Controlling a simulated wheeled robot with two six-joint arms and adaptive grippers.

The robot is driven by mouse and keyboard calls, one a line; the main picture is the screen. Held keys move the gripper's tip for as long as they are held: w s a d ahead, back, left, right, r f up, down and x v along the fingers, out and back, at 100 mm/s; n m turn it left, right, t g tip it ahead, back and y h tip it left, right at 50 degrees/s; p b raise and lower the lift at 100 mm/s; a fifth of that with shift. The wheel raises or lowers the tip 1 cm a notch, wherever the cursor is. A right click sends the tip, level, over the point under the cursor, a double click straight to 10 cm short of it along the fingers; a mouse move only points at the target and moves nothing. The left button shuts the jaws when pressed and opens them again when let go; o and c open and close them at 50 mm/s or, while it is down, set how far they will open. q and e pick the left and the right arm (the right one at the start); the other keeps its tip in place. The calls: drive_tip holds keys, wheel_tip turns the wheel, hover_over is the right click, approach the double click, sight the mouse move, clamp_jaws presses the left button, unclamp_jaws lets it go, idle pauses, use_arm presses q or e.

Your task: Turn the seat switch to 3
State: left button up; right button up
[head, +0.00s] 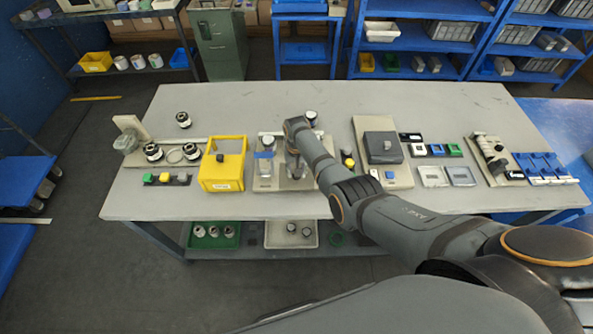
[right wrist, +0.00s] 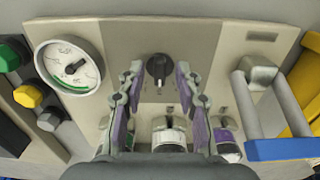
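The switch is a black rotary knob (right wrist: 159,70) on a grey-beige panel (right wrist: 215,45), seen in the right wrist view. Its position marks are too small to read. My right gripper (right wrist: 159,73) is open, with one purple-padded finger on each side of the knob. I cannot tell how far the fingertips are above the panel, and no contact shows. In the head view my right arm reaches over the panel (head: 265,185) and hides the knob. My left gripper is not in view.
A round gauge (right wrist: 70,66) stands left of the knob, and a blue-ended handle (right wrist: 280,148) stands right. Capped jars (right wrist: 168,132) sit below the knob, near the fingers. A yellow box (head: 222,172) and a grey boxed unit (head: 383,147) flank the panel on the table.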

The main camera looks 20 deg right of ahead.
drive_tip(key=shift+r, duration=0.1)
wheel_tip(320, 180, up, 12)
idle(0.5)
